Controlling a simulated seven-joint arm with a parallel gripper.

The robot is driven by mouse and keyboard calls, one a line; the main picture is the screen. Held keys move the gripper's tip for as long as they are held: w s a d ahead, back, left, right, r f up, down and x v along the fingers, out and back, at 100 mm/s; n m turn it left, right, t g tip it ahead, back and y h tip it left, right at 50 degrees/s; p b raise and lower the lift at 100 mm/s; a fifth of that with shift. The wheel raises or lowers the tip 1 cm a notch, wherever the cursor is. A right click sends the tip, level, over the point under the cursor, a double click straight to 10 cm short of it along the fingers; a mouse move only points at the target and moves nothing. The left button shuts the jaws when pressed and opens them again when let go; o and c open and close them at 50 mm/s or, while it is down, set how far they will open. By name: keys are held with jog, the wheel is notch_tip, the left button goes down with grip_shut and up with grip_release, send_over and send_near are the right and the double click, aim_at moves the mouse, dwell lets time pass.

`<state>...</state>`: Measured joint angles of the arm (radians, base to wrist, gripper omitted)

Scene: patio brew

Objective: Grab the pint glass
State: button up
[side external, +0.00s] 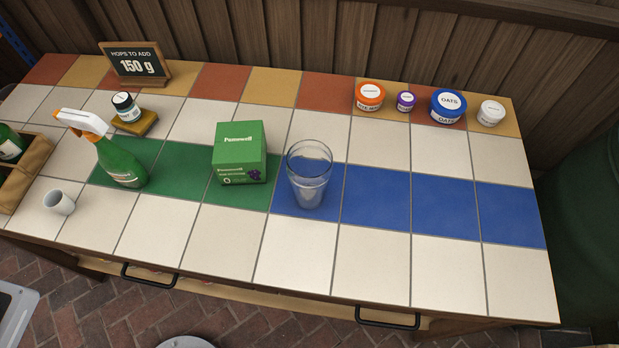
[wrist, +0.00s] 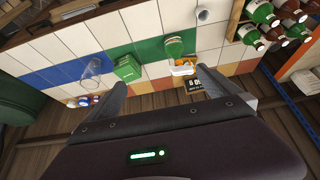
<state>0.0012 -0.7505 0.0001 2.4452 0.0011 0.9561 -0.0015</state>
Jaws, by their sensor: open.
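The pint glass (side external: 309,175) is clear and stands upright on a blue tile near the middle of the tiled counter, just right of a green box (side external: 239,153). In the wrist view the glass (wrist: 91,75) shows at the left, beside the green box (wrist: 128,68). My gripper (wrist: 155,88) is open, with its two dark fingers spread and nothing between them. It is high above the counter, well apart from the glass. My gripper is not seen in the side external view.
A green spray bottle (side external: 121,163) and a small grey cup (side external: 59,202) stand at the left. Lidded tubs, including a blue oats tub (side external: 447,106), line the back right. A hops sign (side external: 135,64) stands at the back left. Tiles right of the glass are clear.

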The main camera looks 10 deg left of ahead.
jog(key=w+a+r+m+t+y, duration=0.1)
jog(key=w+r+t, duration=0.3)
jog(key=w, duration=0.5)
jog(key=w+r+t+y, duration=0.1)
jog(key=w+r+t, duration=0.1)
jog(key=w+r, duration=0.6)
jog(key=w+d+r+m+t+h, duration=0.2)
jog(key=w+d+m+h, duration=0.2)
jog(key=w+d, duration=0.5)
jog(key=m+g+h, duration=1.1)
send_over(289, 153)
notch_tip(289, 153, down, 12)
jog(key=f, duration=2.7)
jog(key=shift+s+d+f, duration=0.1)
jog(key=shift+s+f, duration=0.15)
jog(key=shift+s, duration=0.05)
jog(key=x, duration=0.7)
jog(key=shift+s+f, duration=0.3)
jog(key=shift+f, duration=0.15)
